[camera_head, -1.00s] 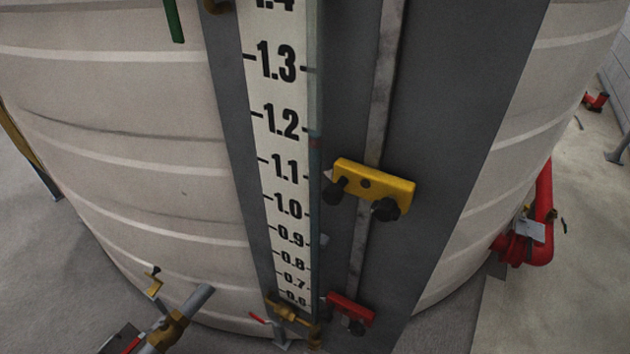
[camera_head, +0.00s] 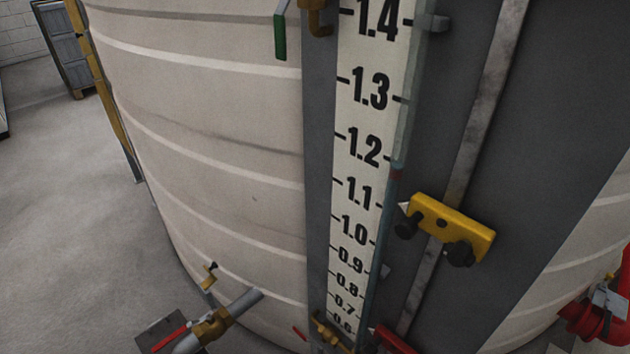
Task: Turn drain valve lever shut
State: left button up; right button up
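No lever here is labelled as the drain valve lever, so I cannot tell which one it is. A red lever (camera_head: 170,338) lies beside a brass valve (camera_head: 211,327) on a grey pipe (camera_head: 244,303) from the tank's lower wall. A small red lever tip (camera_head: 299,333) shows next to the brass fitting (camera_head: 326,333) at the foot of the level gauge. A green lever (camera_head: 280,36) hangs down from the brass fitting (camera_head: 316,18) at the top. Neither of my grippers is in view.
The large pale tank (camera_head: 215,140) fills the middle, with a numbered gauge board (camera_head: 361,160). A yellow block with black knobs (camera_head: 452,227) and a red block (camera_head: 392,342) sit right of it. Red piping (camera_head: 590,318) is at lower right. Open floor (camera_head: 60,220) lies left.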

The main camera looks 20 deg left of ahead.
aim_at(164, 343)
jog(key=u, duration=1.7)
jog(key=i+j+u, duration=0.1)
jog(key=j, duration=0.2)
jog(key=i+j+u, duration=0.1)
jog(key=j, duration=0.2)
jog(key=i+j, duration=0.05)
